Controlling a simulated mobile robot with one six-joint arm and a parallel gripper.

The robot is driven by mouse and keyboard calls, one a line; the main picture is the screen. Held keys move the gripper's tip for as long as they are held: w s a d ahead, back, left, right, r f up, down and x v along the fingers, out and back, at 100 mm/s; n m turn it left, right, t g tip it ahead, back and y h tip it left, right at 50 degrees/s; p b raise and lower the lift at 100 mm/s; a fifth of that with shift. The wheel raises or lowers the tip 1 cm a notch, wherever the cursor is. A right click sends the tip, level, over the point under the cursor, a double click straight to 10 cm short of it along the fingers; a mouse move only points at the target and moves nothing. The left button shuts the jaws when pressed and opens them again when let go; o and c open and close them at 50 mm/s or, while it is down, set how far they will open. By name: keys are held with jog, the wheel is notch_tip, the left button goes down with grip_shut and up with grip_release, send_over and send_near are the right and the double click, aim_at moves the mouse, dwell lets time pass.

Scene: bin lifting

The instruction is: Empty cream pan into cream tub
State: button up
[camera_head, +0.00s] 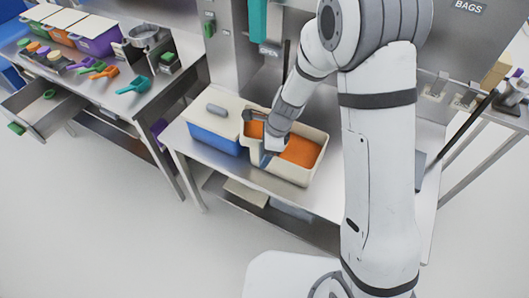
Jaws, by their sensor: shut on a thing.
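The cream tub (316,168) stands on the steel bench and holds orange material (301,151). My gripper (268,153) is at the left part of the tub, low between its walls. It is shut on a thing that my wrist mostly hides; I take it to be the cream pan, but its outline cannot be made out. A cream and grey rim (256,113) with orange beside it shows just left of my wrist. I cannot tell whether this rim belongs to the pan or the tub, or how the pan is tilted.
A blue tub (212,139) with a cream lid stands close on the left of the cream tub. A steel machine rises behind. On the left, another bench (120,100) carries colored scoops and bins, with an open drawer (42,108). The floor in front is clear.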

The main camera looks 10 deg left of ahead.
jog(key=shift+r+y+b, duration=0.15)
jog(key=shift+y+b, duration=0.15)
jog(key=shift+b, duration=0.55)
jog(key=shift+d+r+y+b, duration=0.2)
jog(key=shift+y+b, duration=0.4)
jog(key=shift+b, duration=0.65)
jog(key=shift+d+r+y+b, duration=0.1)
jog(key=shift+r+y+b, duration=0.35)
jog(key=shift+b, duration=0.8)
jog(key=shift+w+d+r+g+y+b, duration=0.1)
jog(key=shift+d+g+y+b, duration=0.1)
jog(key=shift+y+b, duration=0.7)
jog(key=shift+w+d+r+g+y+b, duration=0.1)
jog(key=shift+d+g+y+b, duration=0.2)
jog(key=shift+b, duration=1.1)
jog(key=shift+r+y+b, duration=0.1)
jog(key=shift+y+b, duration=0.45)
jog(key=shift+b, duration=0.25)
jog(key=shift+w+d+r+g+y+b, duration=0.1)
jog(key=shift+d+y+b, duration=0.3)
jog(key=shift+y+b, duration=0.35)
jog(key=shift+s+d+g+y+b, duration=0.1)
jog(key=shift+d+y+b, duration=0.3)
jog(key=shift+y+b, duration=0.35)
jog(key=shift+w+d+r+g+y+b, duration=0.1)
jog(key=shift+d+y+b, duration=0.3)
jog(key=shift+y+b, duration=0.3)
